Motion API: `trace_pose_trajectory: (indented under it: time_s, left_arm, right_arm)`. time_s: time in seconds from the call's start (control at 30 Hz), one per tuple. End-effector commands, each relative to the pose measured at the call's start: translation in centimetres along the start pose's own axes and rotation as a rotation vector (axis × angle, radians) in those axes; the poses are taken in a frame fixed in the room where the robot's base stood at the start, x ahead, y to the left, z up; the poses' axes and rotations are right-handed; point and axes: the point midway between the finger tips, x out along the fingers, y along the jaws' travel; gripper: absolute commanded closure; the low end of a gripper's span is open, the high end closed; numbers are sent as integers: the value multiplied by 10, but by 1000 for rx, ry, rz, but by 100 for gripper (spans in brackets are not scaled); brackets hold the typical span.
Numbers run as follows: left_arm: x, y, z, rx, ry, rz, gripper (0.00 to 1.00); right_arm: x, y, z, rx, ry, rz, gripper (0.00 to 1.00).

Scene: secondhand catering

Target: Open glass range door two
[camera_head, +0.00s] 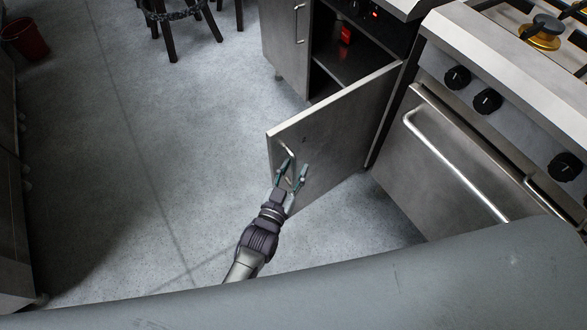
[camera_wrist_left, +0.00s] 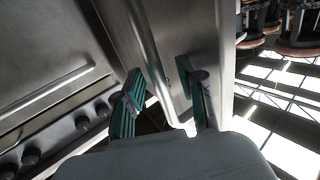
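A grey metal door (camera_head: 335,137) stands swung open from a low cabinet in the head view; its small bar handle (camera_head: 288,151) is near its free edge. My left gripper (camera_head: 292,172) is at that handle, fingers apart. In the left wrist view the left gripper (camera_wrist_left: 163,103) has its teal fingers spread, with the bar handle (camera_wrist_left: 152,62) running between them; whether a finger touches it I cannot tell. The range at the right has a front door (camera_head: 425,165), closed, with a long bar handle (camera_head: 455,165). No glass is clear on either door. My right gripper is not in view.
The opened cabinet (camera_head: 290,45) shows a dark interior with a small red item (camera_head: 346,34). Black knobs (camera_head: 487,101) line the range front. Stool legs (camera_head: 180,25) and a red bucket (camera_head: 24,39) stand at the back left. The grey floor (camera_head: 150,150) left of the door is clear.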

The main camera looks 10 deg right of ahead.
Motion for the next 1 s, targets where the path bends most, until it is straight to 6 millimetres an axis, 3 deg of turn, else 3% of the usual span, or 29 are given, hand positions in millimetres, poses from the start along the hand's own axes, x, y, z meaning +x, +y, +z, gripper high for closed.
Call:
trace_pose_trajectory:
  time_s: [0.3,0.7,1.0]
  left_arm:
    - [-8,0,1,0,-1,-1,61]
    - [-88,0,1,0,-4,0,61]
    - [-119,0,0,0,-1,0,61]
  right_arm:
    - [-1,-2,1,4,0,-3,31]
    - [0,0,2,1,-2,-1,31]
    - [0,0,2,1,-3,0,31]
